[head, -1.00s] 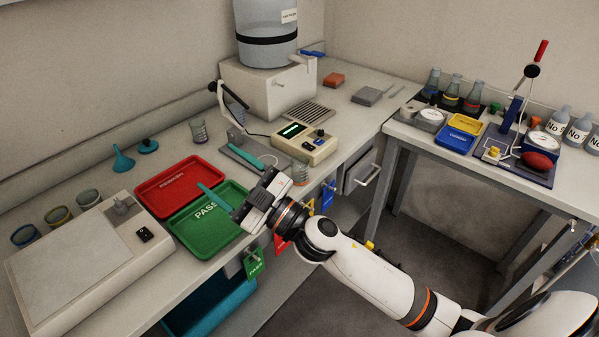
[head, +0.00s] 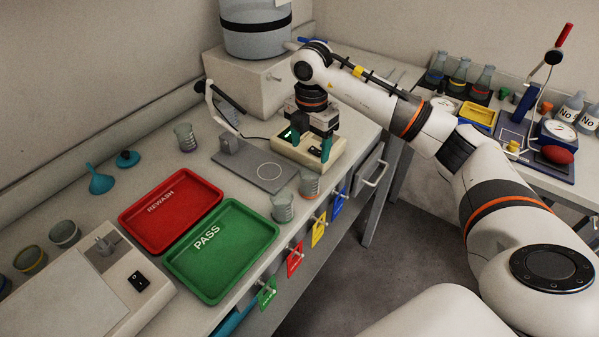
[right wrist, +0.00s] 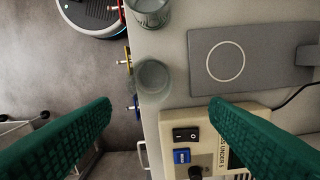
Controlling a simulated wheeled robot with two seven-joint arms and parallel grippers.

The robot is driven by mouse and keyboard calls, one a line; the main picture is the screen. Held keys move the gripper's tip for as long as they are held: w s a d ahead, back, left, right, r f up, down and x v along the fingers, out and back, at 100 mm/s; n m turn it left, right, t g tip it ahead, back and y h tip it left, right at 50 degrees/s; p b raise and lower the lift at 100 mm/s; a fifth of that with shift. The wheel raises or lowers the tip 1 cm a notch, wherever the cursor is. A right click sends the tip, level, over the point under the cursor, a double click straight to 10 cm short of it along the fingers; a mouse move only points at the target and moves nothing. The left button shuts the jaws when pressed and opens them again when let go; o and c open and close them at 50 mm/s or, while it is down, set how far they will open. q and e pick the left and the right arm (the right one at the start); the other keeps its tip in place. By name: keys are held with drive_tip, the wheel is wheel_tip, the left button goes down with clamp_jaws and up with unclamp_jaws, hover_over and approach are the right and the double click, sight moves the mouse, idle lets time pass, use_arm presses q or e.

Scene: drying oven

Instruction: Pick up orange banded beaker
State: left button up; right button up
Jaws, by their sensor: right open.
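A glass beaker with a faint orange band (head: 309,185) stands upright near the bench's front edge, beside the meter box. It also shows from above in the right wrist view (right wrist: 152,78). A second glass beaker (head: 283,207) stands just left of it, its band hard to make out; it is cut by the top of the right wrist view (right wrist: 150,10). My right gripper (head: 308,147) points down over the meter box, behind and above the beakers. Its green fingers (right wrist: 160,108) are apart and empty. My left gripper is out of view.
The meter box (head: 318,163) and grey plate (head: 255,176) lie close to the beakers. Green PASS tray (head: 221,248) and red REWASH tray (head: 170,210) lie left. Another beaker (head: 186,138) stands at the back. Coloured tags (head: 319,228) hang along the front edge.

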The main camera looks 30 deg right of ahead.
sight(310, 182)
drive_tip(key=f, duration=0.2)
drive_tip(key=s+f+p, duration=0.1)
drive_tip(key=f, duration=0.2)
drive_tip(key=shift+s, duration=0.2)
drive_tip(key=shift+w+f, duration=0.15)
drive_tip(key=shift+f, duration=0.15)
drive_tip(key=f, duration=0.1)
drive_tip(key=f+p, duration=0.1)
drive_tip(key=f, duration=0.2)
drive_tip(key=shift+s+a, duration=0.3)
drive_tip(key=shift+a, duration=0.1)
drive_tip(key=shift+w+f+p, duration=0.1)
drive_tip(key=shift+f+p, duration=0.2)
drive_tip(key=shift+f, duration=0.3)
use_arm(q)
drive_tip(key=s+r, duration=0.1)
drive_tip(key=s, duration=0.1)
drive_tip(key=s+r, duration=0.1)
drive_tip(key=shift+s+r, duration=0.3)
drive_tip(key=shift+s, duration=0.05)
use_arm(e)
drive_tip(key=c, duration=1.1)
